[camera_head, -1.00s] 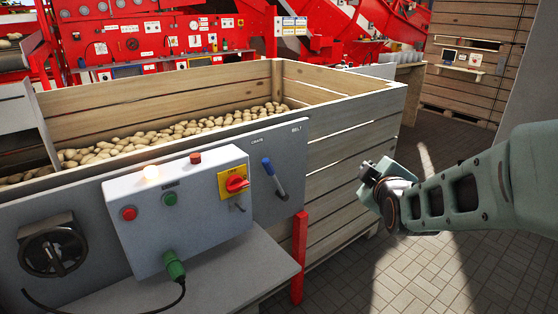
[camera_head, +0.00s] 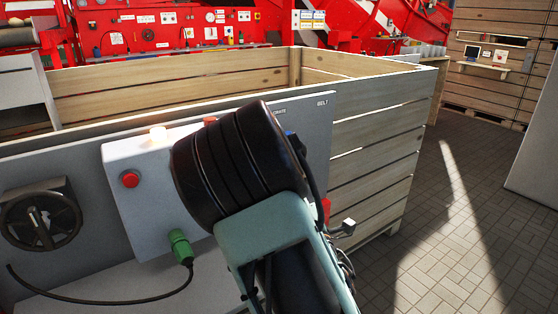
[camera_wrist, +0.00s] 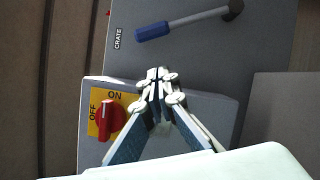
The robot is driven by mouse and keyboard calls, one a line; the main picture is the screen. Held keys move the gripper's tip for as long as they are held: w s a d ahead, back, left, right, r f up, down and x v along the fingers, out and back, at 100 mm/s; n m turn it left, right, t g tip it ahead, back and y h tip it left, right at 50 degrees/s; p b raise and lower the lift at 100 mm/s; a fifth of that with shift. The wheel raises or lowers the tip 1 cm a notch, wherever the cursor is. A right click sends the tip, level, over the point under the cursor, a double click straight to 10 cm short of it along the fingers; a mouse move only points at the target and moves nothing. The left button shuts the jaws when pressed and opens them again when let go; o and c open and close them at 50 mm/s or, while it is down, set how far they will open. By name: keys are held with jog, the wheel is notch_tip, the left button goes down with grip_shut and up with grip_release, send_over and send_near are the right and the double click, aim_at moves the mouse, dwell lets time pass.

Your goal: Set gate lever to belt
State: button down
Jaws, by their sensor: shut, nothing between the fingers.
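The gate lever (camera_wrist: 185,22) has a blue handle and a grey shaft ending in a dark pivot in the wrist view. Its blue handle lies beside the CRATE label (camera_wrist: 117,39). In the head view my arm hides most of the lever; only a bit of blue shows. The BELT label (camera_head: 322,103) is at the panel's upper right corner. My gripper (camera_wrist: 158,74) is shut and empty, apart from the lever, over the edge of the control box near the blue handle. In the head view my arm hides the fingers.
The control box (camera_head: 140,215) carries a red button (camera_head: 129,179) and a green plug (camera_head: 180,245). Its red ON/OFF switch (camera_wrist: 108,117) is close to my fingers. The wooden crate (camera_head: 375,150) stands behind the grey panel (camera_head: 75,165). The tiled floor to the right is clear.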

jog(key=shift+a+f+n, duration=0.15)
jog(key=shift+a+n, duration=0.15)
jog(key=shift+a, duration=0.05)
jog(key=w+r+b, duration=0.1)
jog(key=w+r, duration=0.2)
jog(key=w, duration=0.9)
jog(key=shift+w+d, duration=0.3)
jog(key=shift+d, duration=0.05)
jog(key=shift+r, duration=0.15)
